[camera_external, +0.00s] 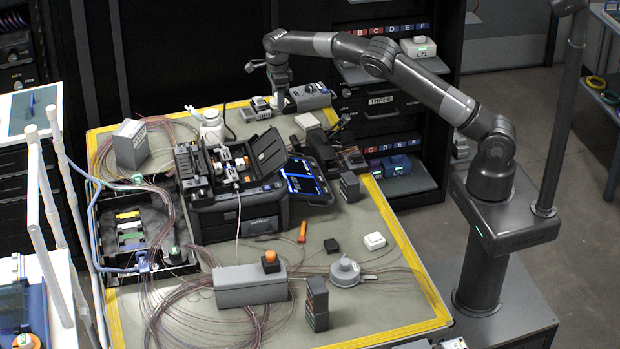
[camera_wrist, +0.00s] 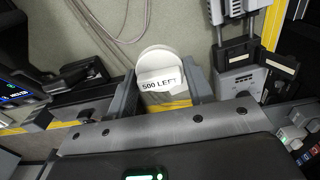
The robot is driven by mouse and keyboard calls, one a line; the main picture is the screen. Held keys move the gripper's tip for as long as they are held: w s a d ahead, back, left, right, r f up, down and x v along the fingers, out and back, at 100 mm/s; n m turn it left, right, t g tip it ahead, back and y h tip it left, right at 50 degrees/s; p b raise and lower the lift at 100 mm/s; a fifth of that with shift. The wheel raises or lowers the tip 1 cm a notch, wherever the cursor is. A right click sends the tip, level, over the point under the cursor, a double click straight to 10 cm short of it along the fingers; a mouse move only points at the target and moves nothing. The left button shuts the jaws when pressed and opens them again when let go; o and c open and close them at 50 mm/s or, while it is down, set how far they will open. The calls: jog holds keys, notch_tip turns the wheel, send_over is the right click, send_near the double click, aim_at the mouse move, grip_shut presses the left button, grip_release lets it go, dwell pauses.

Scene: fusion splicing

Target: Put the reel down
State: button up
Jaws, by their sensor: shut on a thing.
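The reel (camera_wrist: 155,56) is a white round piece with a white tag reading "500 LEFT". It shows in the wrist view between the two fingers of my gripper (camera_wrist: 162,92), which is shut on it. Yellow shows just below the tag; I cannot tell whether it is thread on the reel or the mat's border. In the external view my gripper (camera_external: 278,96) is low over the far edge of the work mat (camera_external: 340,240). The reel is too small and hidden there to make out. I cannot tell whether it touches the mat.
A grey device (camera_external: 311,96) stands right of my gripper, and a white bottle (camera_external: 211,126) to its left. The open black splicer (camera_external: 240,215) is nearer the camera. Dark drawer cabinets (camera_external: 390,110) rise behind the mat. Loose fibre coils lie at the mat's left and front.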

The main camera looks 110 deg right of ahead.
jog(key=w+a+f, duration=0.1)
jog(key=w+f, duration=0.1)
jog(key=w, duration=0.1)
jog(key=w+a+f, duration=0.2)
jog(key=w, duration=0.2)
jog(key=w+a+f, duration=0.1)
jog(key=w+f, duration=0.2)
jog(key=shift+w+a, duration=0.2)
jog(key=shift+a, duration=0.1)
jog(key=shift+f, duration=2)
jog(key=o, duration=1.1)
jog(key=shift+f, duration=0.1)
jog(key=shift+c, duration=0.2)
